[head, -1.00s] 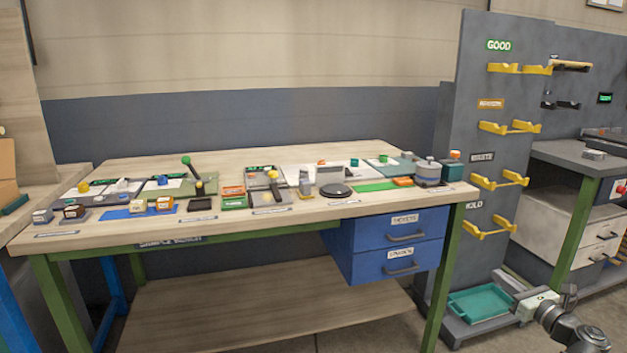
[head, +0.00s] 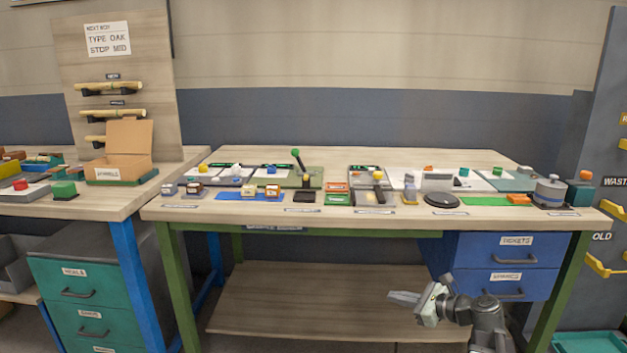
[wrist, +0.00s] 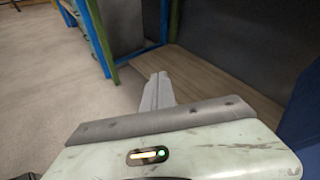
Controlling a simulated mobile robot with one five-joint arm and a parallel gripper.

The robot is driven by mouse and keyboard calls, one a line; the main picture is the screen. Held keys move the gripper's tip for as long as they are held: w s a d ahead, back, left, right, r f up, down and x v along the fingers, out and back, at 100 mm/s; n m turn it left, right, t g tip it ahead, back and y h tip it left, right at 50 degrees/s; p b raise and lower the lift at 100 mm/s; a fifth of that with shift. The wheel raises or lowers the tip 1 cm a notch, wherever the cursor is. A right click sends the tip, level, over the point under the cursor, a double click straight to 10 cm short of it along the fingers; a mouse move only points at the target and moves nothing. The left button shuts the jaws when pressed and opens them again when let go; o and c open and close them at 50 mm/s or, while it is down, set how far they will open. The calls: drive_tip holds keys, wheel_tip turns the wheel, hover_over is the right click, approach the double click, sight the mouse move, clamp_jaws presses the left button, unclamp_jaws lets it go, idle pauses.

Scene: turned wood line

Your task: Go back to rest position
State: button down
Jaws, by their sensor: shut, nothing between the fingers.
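My gripper (head: 403,299) is at the lower right of the head view, in front of the workbench and below its top. Its grey fingers point left and are together with nothing between them. In the wrist view the shut fingers (wrist: 156,92) point up the picture towards the floor and the bench's lower shelf. My gripper touches nothing that I can see.
The sample workbench (head: 330,219) carries several small devices and blocks. Blue drawers (head: 508,265) hang under its right end, close behind my arm. A wooden lower shelf (head: 300,305) is bare. A second bench with teal drawers (head: 75,290) stands left. Open floor (wrist: 40,110) shows left in the wrist view.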

drive_tip(key=s+a+f+n+g, duration=0.1)
drive_tip(key=a+f+n+g, duration=0.15)
drive_tip(key=a, duration=0.45)
drive_tip(key=s+a+f+n+g, duration=0.1)
drive_tip(key=a+f+n+g, duration=0.1)
drive_tip(key=a+f+n, duration=0.3)
drive_tip(key=s+a+f+n+g+h, duration=0.55)
drive_tip(key=s+a+f+n, duration=0.2)
drive_tip(key=n, duration=0.25)
drive_tip(key=s+d+n+h, duration=0.3)
drive_tip(key=d+n+h, duration=0.1)
drive_tip(key=d+n, duration=0.4)
wheel_tip(320, 180, up, 36)
drive_tip(key=p, duration=3.6)
drive_tip(key=shift+d+m, duration=0.15)
drive_tip(key=shift+m, duration=0.3)
drive_tip(key=shift+f, duration=0.1)
